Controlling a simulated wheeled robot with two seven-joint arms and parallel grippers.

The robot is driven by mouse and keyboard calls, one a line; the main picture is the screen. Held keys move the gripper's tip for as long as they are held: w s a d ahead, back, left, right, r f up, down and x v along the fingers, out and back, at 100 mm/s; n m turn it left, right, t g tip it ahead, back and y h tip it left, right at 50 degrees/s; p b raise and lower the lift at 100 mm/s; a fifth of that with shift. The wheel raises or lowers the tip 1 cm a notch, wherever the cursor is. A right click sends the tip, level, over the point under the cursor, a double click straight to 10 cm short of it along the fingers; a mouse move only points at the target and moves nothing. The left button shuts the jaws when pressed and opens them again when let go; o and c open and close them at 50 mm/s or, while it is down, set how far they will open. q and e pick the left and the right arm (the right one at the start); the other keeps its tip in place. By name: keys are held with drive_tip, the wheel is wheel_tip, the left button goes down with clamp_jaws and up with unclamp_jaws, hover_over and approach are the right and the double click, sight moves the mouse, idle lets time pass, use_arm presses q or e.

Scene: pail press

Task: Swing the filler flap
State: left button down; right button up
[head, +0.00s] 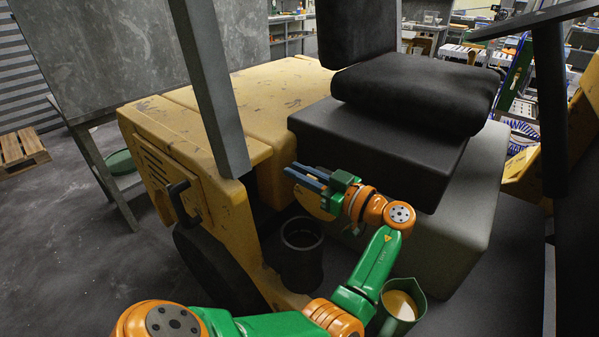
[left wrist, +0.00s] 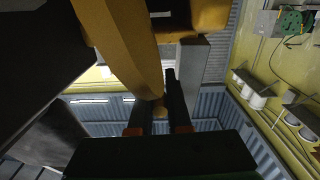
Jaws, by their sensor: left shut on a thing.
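A yellow flap (left wrist: 122,40) runs down in the left wrist view to a small knob-like end between my fingers. My left gripper (head: 297,175) is shut on this end; its fingers also show in the left wrist view (left wrist: 160,100). In the head view, a yellow curved piece (head: 309,206) shows just below the fingers, against the yellow vehicle body (head: 270,95); it looks like the same flap. The gripper hides part of it, and its hinge is not clear. My right gripper is not in view.
A dark open cylinder (head: 301,262) stands below the gripper. A green jug (head: 409,322) with pale yellow contents is at the lower right. The black seat (head: 420,90) and its base (head: 385,150) lie close to the gripper's right. A grey post (head: 210,90) rises at the left.

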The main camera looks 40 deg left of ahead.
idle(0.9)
use_arm(q)
drive_tip(key=shift+w+f+m+b, duration=0.1)
drive_tip(key=shift+w+m+b, duration=0.25)
drive_tip(key=shift+b, duration=0.4)
drive_tip(key=shift+w+a+m+b, duration=0.2)
drive_tip(key=shift+w+m+b, duration=1.2)
drive_tip(key=shift+b, duration=0.6)
drive_tip(key=shift+w+a+m+b, duration=0.2)
drive_tip(key=shift+w+m+b, duration=1.1)
drive_tip(key=shift+b, duration=0.7)
drive_tip(key=shift+w, duration=0.15)
drive_tip(key=c, duration=0.9)
unclamp_jaws()
drive_tip(key=shift+o, duration=0.2)
